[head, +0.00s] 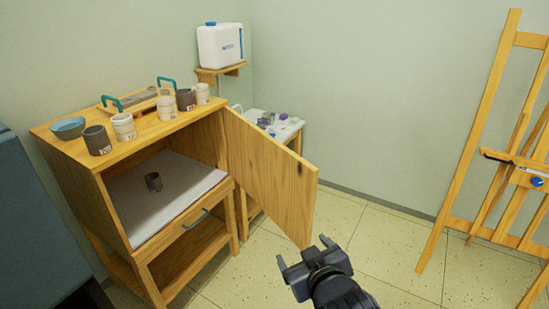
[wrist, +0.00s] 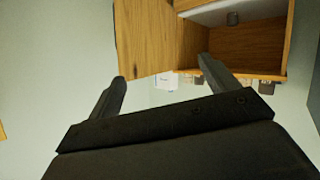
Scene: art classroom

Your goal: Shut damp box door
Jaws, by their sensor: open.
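The damp box (head: 112,205) is a wooden cabinet with a white shelf inside, at the left of the head view. Its wooden door (head: 268,172) is hinged on the right side of the opening and stands wide open, swung outward. In the wrist view the door (wrist: 145,38) is upside down, beside the open box (wrist: 285,50). My gripper (head: 303,252) is open and empty, just below and in front of the door's free lower corner, apparently apart from it. Both fingers (wrist: 160,72) show in the wrist view with nothing between them.
A small grey cup (head: 153,182) stands on the shelf inside. A blue bowl (head: 69,127), several cups and a tray with teal handles (head: 140,101) are on top. An easel (head: 478,150) is at right; the floor (head: 390,250) between is clear.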

